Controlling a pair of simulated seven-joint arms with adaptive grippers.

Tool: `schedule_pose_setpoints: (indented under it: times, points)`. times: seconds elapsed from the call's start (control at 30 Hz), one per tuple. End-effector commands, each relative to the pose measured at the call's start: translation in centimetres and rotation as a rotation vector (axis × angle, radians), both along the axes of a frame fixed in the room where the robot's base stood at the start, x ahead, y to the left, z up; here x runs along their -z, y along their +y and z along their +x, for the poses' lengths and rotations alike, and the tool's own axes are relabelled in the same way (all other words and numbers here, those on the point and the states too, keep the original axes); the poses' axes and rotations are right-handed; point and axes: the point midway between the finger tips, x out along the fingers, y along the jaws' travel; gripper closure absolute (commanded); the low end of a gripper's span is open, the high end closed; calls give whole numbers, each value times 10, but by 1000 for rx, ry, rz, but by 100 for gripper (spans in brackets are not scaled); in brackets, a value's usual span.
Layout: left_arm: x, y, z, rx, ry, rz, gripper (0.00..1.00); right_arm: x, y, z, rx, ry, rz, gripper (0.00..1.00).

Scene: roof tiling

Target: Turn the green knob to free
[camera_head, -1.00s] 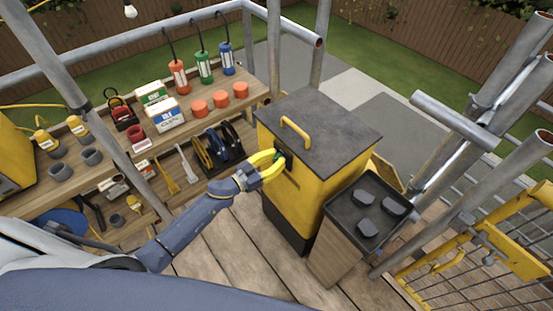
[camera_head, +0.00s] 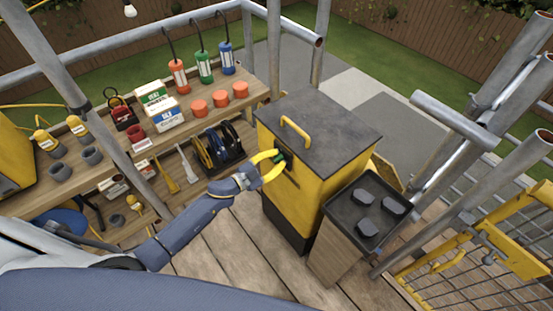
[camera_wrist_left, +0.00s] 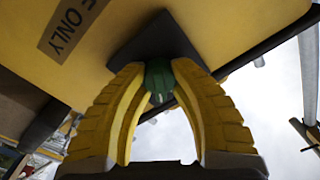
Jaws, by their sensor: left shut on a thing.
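The green knob (camera_wrist_left: 159,80) sits on a dark plate (camera_wrist_left: 152,42) on the yellow face of the box (camera_head: 310,176). In the left wrist view it lies between my yellow fingertips, which touch it from both sides. In the head view the knob shows as a small dark green patch (camera_head: 281,158), partly covered by the fingers. My left gripper (camera_head: 275,164), also in the left wrist view (camera_wrist_left: 160,82), is shut on the knob. The knob's pointer and markings cannot be made out. My right gripper is not in view.
A yellow handle (camera_head: 296,133) stands on the box's grey lid. A dark tray (camera_head: 367,205) with several grey lumps stands right of the box. A wooden shelf unit (camera_head: 190,135) with lamps, boxes and tools stands behind my left arm. Scaffold poles (camera_head: 425,222) rise at the right.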

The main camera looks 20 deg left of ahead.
Motion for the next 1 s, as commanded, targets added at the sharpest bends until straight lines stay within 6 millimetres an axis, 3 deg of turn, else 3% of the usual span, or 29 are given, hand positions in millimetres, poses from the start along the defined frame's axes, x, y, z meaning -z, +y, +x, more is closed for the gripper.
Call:
schedule_pose_setpoints:
  times: [1.0]
  points:
    - [0, -4, -1, 2, -510, 699, 100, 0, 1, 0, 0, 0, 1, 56]
